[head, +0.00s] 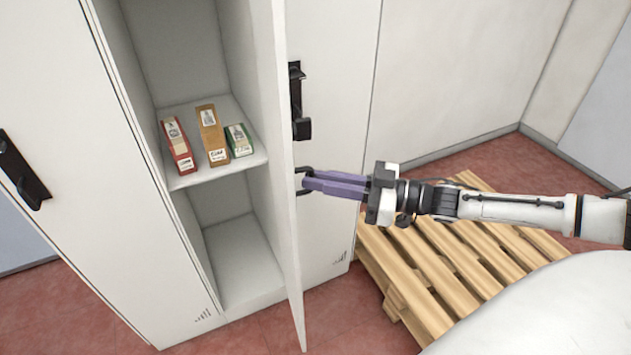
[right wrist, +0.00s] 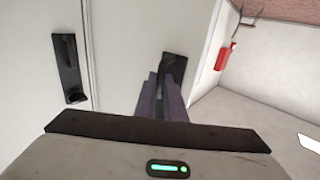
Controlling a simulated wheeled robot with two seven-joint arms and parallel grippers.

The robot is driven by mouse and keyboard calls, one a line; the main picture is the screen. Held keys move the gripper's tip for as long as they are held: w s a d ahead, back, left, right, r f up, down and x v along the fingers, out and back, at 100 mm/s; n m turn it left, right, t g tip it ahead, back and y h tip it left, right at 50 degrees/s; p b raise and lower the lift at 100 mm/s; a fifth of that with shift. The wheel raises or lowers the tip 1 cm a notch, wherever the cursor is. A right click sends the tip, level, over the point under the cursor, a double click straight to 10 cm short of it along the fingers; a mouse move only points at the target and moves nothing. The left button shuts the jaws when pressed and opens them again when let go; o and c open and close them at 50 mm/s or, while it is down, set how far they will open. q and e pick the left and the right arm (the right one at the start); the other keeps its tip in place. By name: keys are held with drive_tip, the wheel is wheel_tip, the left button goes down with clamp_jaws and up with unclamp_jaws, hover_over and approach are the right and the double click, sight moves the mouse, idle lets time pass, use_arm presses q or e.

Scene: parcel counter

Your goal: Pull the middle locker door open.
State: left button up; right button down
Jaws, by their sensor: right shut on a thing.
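The middle locker door (head: 284,230) stands swung out, nearly edge-on in the head view, and its compartment is open to sight. My right gripper (head: 306,182) comes in from the right, with its purple fingers shut on the door's dark handle (head: 299,191). In the right wrist view the fingers (right wrist: 162,98) close around this black handle (right wrist: 175,66), and part of it is hidden behind them. My left gripper is not in view.
Red, brown and green boxes (head: 212,135) stand on the locker shelf (head: 240,170). The left locker door (head: 70,130) and right locker door (head: 335,130) are shut. A wooden pallet (head: 420,290) lies on the floor under my right arm. A red extinguisher (right wrist: 222,56) shows in the wrist view.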

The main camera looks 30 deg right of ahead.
drive_tip(key=shift+w+d+r, duration=0.35)
drive_tip(key=shift+w+d, duration=0.25)
drive_tip(key=shift+d, duration=0.05)
drive_tip(key=c, duration=2)
unclamp_jaws()
drive_tip(key=shift+w+f, duration=0.1)
drive_tip(key=shift+o, duration=0.8)
drive_tip(key=shift+w+a+f, duration=0.1)
drive_tip(key=shift+w+f, duration=0.05)
drive_tip(key=shift+f, duration=0.1)
drive_tip(key=p+v, duration=0.2)
drive_tip(key=v, duration=0.8)
drive_tip(key=shift+s, duration=0.4)
drive_tip(key=shift+a, duration=0.1)
